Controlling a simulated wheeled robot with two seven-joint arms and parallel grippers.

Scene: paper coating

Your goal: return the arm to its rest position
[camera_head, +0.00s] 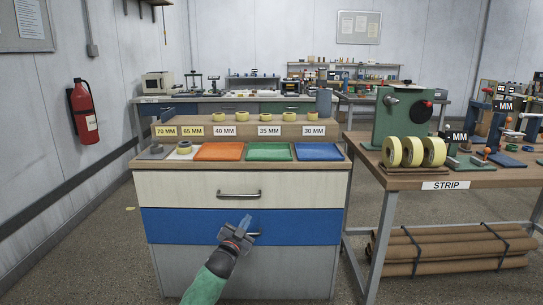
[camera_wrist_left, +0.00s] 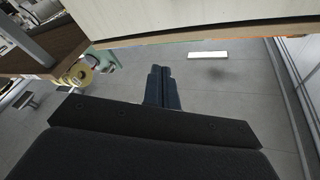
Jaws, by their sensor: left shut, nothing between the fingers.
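My left gripper (camera_head: 244,224) is in front of the blue drawer (camera_head: 180,226) of the cabinet, at the lower middle of the head view. It overlaps the blue drawer's handle (camera_head: 254,234) in the picture, and I cannot tell whether it touches it. In the left wrist view its two dark fingers (camera_wrist_left: 162,88) lie together with nothing between them. My green-sleeved left arm comes in from below. My right gripper is not in view.
The cabinet top carries orange (camera_head: 218,152), green (camera_head: 268,152) and blue (camera_head: 319,152) trays. Its pale upper drawer (camera_head: 180,188) looks shut. A wooden table (camera_head: 500,177) with yellow tape rolls (camera_head: 413,152) stands right.

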